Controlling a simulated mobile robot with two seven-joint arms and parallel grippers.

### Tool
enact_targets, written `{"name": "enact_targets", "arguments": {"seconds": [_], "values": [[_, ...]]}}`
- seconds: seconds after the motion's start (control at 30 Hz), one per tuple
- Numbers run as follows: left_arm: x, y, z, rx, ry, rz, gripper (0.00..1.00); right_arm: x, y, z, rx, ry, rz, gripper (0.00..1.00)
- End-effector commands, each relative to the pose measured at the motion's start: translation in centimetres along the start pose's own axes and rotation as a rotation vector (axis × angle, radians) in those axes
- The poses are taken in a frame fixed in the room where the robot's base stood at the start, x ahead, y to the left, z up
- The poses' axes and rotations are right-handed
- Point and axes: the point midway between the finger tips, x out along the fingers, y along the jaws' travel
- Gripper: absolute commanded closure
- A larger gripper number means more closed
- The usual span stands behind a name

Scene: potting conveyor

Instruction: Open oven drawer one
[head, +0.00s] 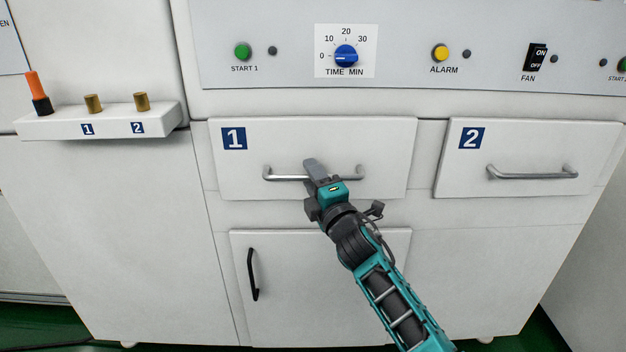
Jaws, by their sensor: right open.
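Oven drawer one (390,140) is a white front with a blue label "1" at its upper left, and it looks closed. Its silver bar handle (285,177) runs across the lower middle of the front. My right gripper (314,170) is at the middle of this handle and hides part of the bar. The gripper is open; I cannot tell whether the bar lies between its fingers. My left gripper is out of view.
Drawer two (530,140) with a silver handle (535,173) is to the right. A control panel (400,20) with a timer dial (346,56) and buttons is above. A small shelf (62,125) with pegs sticks out at left. A lower door (300,290) has a black handle (252,274).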

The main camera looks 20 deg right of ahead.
Motion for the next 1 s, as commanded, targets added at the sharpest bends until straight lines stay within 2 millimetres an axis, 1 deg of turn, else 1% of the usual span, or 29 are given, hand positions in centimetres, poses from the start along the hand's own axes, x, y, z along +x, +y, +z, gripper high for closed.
{"name": "enact_targets", "arguments": {"seconds": [0.27,0.3,0.7,1.0], "values": [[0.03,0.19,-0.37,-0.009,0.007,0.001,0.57,0.14,0.0,-0.02,0.001,0.0,0.0,0.6],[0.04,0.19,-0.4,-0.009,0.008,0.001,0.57,0.13,0.0,-0.02,0.001,0.0,0.0,0.62],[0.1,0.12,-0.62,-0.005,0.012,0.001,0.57,0.11,-0.01,0.0,0.001,0.0,0.0,1.0],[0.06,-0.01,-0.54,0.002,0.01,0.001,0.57,0.1,-0.01,0.0,0.001,0.0,0.0,1.0]]}}
